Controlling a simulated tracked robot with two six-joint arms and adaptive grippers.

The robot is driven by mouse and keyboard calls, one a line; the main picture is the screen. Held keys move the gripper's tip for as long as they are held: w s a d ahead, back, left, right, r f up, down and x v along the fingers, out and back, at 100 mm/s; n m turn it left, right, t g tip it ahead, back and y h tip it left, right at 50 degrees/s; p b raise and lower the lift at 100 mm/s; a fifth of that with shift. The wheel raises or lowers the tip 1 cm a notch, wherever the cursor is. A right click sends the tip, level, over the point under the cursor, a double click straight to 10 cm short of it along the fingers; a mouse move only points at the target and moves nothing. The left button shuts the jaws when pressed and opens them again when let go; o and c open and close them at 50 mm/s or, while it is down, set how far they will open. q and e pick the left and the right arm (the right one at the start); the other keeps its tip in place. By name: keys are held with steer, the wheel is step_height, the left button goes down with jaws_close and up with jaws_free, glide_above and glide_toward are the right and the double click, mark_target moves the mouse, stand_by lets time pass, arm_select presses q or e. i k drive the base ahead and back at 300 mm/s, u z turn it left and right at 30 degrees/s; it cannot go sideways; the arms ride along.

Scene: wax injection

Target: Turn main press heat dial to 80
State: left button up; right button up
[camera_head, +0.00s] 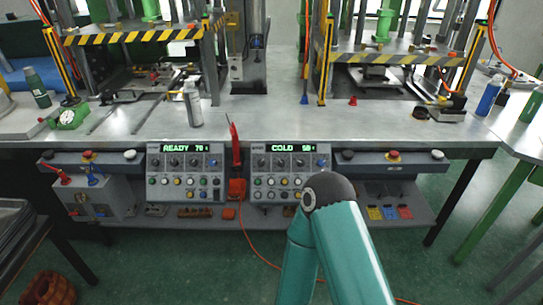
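Two grey control panels hang below the front edge of the workbench. The left panel (185,174) has a green display that seems to read READY 70, with a row of dark dials (174,162) under it and coloured buttons lower down. The right panel (290,172) has a display that seems to read COLD 50, with similar dials (278,162). I cannot tell which is the main press panel, and the dial markings are too small to read. My bent teal arm stands before the right panel's lower right. Neither of my grippers is in view.
Two presses with striped guards stand on the workbench (260,122). A red-handled tool (235,145) hangs between the panels over an orange holder, with an orange hose below. A silver bottle (193,102) stands near the bench edge. A lower shelf (400,195) holds small coloured items.

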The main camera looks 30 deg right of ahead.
mark_target(301, 163)
steer(key=z, duration=0.3)
steer(key=i, duration=1.15)
steer(key=z, duration=0.8)
steer(key=k, duration=0.9)
steer(key=z, duration=0.15)
steer(key=i, duration=0.9)
steer(key=u, duration=0.1)
